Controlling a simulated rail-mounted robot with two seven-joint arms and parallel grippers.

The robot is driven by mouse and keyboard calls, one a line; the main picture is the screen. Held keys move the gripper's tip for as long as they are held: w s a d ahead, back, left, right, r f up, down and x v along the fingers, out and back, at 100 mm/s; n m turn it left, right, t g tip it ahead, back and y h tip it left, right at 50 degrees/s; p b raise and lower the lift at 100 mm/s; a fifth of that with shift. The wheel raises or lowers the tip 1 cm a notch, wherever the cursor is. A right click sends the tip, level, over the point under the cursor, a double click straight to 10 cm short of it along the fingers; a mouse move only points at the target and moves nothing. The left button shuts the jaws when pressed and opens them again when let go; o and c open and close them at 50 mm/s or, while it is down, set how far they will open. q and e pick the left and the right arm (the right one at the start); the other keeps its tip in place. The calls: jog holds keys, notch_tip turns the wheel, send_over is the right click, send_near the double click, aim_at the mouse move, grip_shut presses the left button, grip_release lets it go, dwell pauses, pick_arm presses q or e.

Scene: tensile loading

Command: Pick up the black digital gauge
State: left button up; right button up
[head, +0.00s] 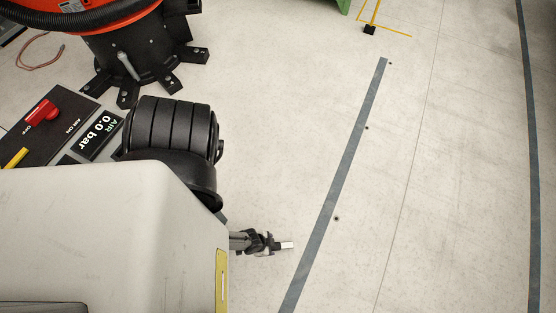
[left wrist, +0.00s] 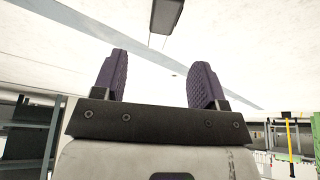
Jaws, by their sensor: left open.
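My left gripper (left wrist: 157,85) shows in the left wrist view, with its two dark ridged fingers wide apart and nothing between them. No loose black digital gauge is clearly seen. In the head view a black panel with a display (head: 99,134) reads "AIR 0.0 bar" at the left; I cannot tell whether it is the gauge of the task. My left gripper is not clearly identifiable in the head view. My right gripper is not seen.
A red valve handle (head: 42,112) sits on a dark panel marked on and off. An orange machine with a black footed base (head: 140,62) stands at the upper left. A dark fitting with a pale tip (head: 286,245) juts out at lower centre.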

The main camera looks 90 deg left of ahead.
aim_at(277, 245)
pick_arm(q)
jog(key=b+x, duration=0.1)
jog(key=x, duration=0.2)
jog(key=shift+f+b, duration=0.1)
jog(key=shift+b, duration=0.2)
jog(key=shift+w+a+f+b, duration=0.1)
jog(key=shift+a+f+b, duration=0.05)
jog(key=shift+f+b, duration=0.4)
jog(key=shift+w+f, duration=0.15)
jog(key=shift+f, duration=0.2)
jog(key=b+x, duration=0.4)
jog(key=b, duration=0.1)
jog(key=shift+w+f, duration=0.3)
jog(key=shift+r, duration=0.1)
